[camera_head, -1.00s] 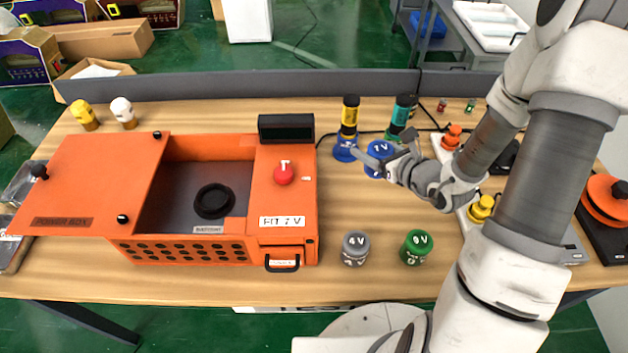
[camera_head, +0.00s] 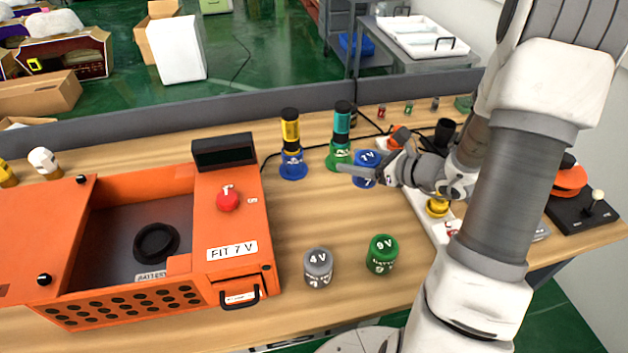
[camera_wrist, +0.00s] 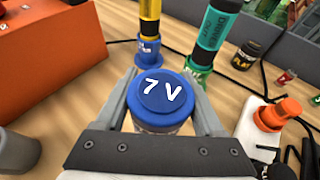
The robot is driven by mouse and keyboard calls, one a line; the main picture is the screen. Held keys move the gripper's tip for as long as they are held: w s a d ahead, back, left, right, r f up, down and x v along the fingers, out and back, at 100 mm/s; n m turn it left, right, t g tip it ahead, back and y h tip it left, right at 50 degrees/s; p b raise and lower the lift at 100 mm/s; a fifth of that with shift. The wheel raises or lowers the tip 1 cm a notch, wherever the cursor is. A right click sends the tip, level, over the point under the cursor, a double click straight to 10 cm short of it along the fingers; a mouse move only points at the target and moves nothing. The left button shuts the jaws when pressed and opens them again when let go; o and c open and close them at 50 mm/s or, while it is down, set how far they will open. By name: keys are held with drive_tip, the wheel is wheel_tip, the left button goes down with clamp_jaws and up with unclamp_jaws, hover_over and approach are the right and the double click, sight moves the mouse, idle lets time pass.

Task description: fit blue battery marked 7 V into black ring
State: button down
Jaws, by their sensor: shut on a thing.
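The blue battery marked 7 V (camera_head: 364,171) is between the fingers of my gripper (camera_head: 362,170), near the right side of the table. In the wrist view the battery (camera_wrist: 160,98) stands upright with its marked top facing the camera, and my gripper (camera_wrist: 165,110) is shut on it from both sides. Whether its base touches the table is hard to tell. The black ring (camera_head: 156,243) lies on the grey floor inside the open orange power box (camera_head: 225,275), at the left, well apart from my gripper. The ring is empty.
A grey 4 V battery (camera_head: 318,268) and a green 9 V battery (camera_head: 382,254) stand right of the box. A dark display (camera_head: 224,151) rises from the box. Table between is clear.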

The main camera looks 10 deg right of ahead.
drive_tip(key=w+a+f, duration=0.4)
drive_tip(key=a, duration=0.1)
drive_tip(key=shift+w, duration=0.15)
drive_tip(key=shift+f+b, duration=0.45)
drive_tip(key=shift+f, duration=1.5)
drive_tip(key=shift+f, duration=0.15)
unclamp_jaws()
